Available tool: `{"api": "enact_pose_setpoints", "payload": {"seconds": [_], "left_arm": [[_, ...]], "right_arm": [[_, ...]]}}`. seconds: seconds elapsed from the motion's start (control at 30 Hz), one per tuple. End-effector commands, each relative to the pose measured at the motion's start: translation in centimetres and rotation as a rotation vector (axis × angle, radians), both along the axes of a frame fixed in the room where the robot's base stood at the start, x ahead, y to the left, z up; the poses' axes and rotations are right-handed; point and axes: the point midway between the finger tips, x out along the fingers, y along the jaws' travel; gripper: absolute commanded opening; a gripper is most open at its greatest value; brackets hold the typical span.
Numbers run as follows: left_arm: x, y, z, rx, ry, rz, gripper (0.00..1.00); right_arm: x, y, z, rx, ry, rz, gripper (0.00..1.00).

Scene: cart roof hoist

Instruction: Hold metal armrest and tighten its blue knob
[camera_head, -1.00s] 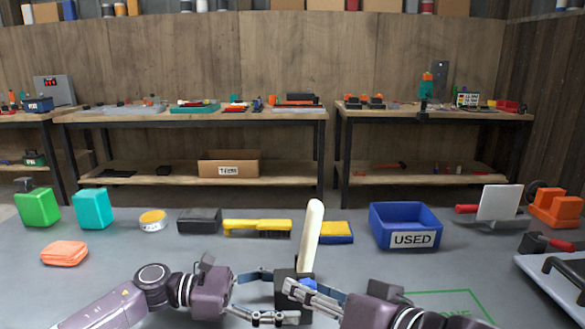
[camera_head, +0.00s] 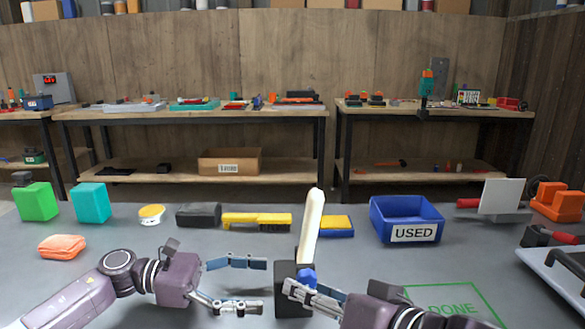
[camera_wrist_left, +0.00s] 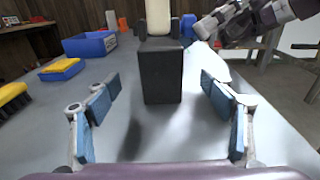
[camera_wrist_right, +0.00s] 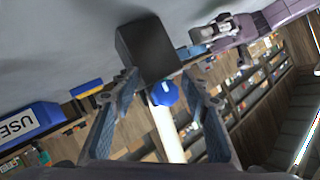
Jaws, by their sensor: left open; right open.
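The armrest stands on the table as a black block (camera_head: 285,268) with a long cream upright part (camera_head: 312,225), slightly tilted. Its blue knob (camera_head: 306,277) sits on the side facing my right gripper. My left gripper (camera_head: 262,285) is open and empty, left of the block and apart from it. In the left wrist view the block (camera_wrist_left: 160,75) stands ahead between the spread fingers. My right gripper (camera_wrist_right: 160,82) is open, with the blue knob (camera_wrist_right: 164,93) between its fingers in the right wrist view; I cannot tell whether they touch it.
A blue bin marked USED (camera_head: 405,218), a yellow brush (camera_head: 256,220) and a blue-yellow sponge (camera_head: 336,227) stand behind the armrest. Green (camera_head: 37,202) and cyan (camera_head: 91,203) blocks and an orange cloth (camera_head: 61,247) are at left. A green DONE outline (camera_head: 455,296) lies front right.

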Motion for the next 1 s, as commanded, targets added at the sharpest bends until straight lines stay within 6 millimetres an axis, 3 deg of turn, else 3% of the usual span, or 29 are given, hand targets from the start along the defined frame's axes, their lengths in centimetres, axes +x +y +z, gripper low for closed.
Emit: {"api": "enact_pose_setpoints", "payload": {"seconds": [0.2,0.47,0.7,1.0], "left_arm": [[0.0,1.8,0.3,0.000,-0.001,0.002,0.75],[0.0,2.0,0.5,0.000,0.000,0.000,0.75],[0.0,2.0,0.5,0.000,-0.001,0.001,0.96],[0.0,2.2,0.5,0.000,-0.001,0.001,0.96]], "right_arm": [[0.0,0.0,-0.8,0.000,0.000,0.000,0.42],[0.0,0.0,-0.8,0.000,0.000,0.000,0.42],[0.0,0.0,-0.8,0.000,0.000,0.000,0.42],[0.0,0.0,-0.8,0.000,0.000,0.000,0.42]]}}
